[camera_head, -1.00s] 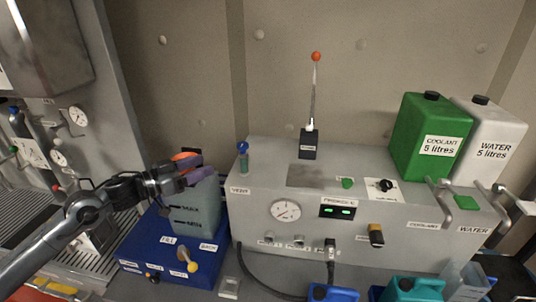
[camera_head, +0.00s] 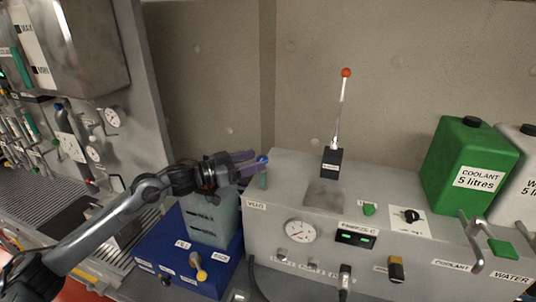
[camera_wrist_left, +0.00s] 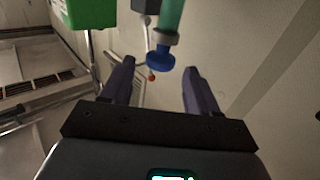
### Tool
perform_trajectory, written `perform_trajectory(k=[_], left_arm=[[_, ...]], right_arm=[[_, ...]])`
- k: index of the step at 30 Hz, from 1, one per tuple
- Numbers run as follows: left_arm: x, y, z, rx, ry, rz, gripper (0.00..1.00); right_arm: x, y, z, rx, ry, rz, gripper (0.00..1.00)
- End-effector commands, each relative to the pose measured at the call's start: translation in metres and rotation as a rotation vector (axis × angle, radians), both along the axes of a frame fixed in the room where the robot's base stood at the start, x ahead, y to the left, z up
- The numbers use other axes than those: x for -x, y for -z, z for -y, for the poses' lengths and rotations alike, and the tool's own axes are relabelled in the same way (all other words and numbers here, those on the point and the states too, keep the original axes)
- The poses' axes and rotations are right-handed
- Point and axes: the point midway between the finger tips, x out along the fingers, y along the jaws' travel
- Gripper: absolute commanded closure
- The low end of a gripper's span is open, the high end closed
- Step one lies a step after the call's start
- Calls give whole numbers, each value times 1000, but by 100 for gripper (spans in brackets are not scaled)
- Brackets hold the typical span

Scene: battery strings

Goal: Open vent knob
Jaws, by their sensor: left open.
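The vent knob (camera_head: 262,160) is a small blue cap on a green tube (camera_head: 263,180), standing upright at the left end of the grey console, above the VENT label (camera_head: 257,204). My left gripper (camera_head: 250,163) is open and close to the knob, its purple fingers pointing right toward it. In the left wrist view the blue knob (camera_wrist_left: 160,57) shows ahead of and between the two open fingers (camera_wrist_left: 155,85), near the tips. I cannot tell whether a finger touches it. My right gripper does not show.
A lever with a red ball (camera_head: 346,73) rises from the console (camera_head: 290,172). A green coolant can (camera_head: 468,165) and a white water can (camera_head: 520,160) stand at the right. A translucent tank (camera_head: 212,220) on a blue box (camera_head: 190,262) sits below my left wrist.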

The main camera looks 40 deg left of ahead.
Motion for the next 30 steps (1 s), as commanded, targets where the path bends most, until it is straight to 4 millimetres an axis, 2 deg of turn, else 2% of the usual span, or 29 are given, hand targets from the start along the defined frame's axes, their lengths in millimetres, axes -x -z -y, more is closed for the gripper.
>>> perform_trajectory(k=[6, 13, 28, 30], left_arm=[[-24, -4, 12, 4, 1, 3, 40], [-43, -1, 21, 1, 0, 0, 40], [-50, 0, 25, 0, 1, -1, 40], [-50, 0, 25, 0, 1, -1, 49]], right_arm=[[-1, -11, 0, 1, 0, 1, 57], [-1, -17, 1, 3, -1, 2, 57], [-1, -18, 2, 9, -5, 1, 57], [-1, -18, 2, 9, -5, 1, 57]])
